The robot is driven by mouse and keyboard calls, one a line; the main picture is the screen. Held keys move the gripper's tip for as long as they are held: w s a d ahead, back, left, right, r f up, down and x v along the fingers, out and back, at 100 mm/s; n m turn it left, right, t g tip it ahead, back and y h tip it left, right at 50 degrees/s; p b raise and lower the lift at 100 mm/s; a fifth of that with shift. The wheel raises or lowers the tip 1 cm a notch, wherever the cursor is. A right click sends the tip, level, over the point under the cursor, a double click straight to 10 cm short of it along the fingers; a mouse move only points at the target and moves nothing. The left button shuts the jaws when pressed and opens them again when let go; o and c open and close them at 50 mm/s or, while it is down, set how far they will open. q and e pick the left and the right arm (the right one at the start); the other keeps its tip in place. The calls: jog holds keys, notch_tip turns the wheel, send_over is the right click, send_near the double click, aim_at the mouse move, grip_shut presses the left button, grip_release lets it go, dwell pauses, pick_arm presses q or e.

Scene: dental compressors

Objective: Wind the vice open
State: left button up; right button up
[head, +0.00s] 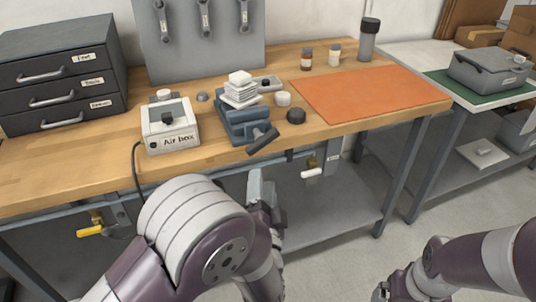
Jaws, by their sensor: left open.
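The blue-grey vice (233,127) stands near the front edge of the wooden bench. Its dark bar handle (263,140) sticks out at the front right and slants. A stack of white pieces (240,92) sits on top of the vice; whether its jaws grip the stack I cannot tell. My left gripper (264,191) is open in front of the bench, below and apart from the handle; my own arm partly hides it. My right arm comes in at the lower right, and its end (383,290) shows only in part at the bottom edge.
An air box (170,128) stands left of the vice, its cable hanging over the bench edge. A white round pot (283,98) and a dark knob (296,116) lie close on the right. An orange mat (355,92) is bare. Valve handles (312,172) stick out under the bench.

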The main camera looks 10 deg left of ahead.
aim_at(263, 145)
pick_arm(q)
jog(key=b+x, duration=0.1)
jog(key=x, duration=1.1)
jog(key=shift+w+f, duration=0.1)
jog(key=shift+w, duration=0.15)
jog(key=shift+c, duration=0.3)
grip_shut()
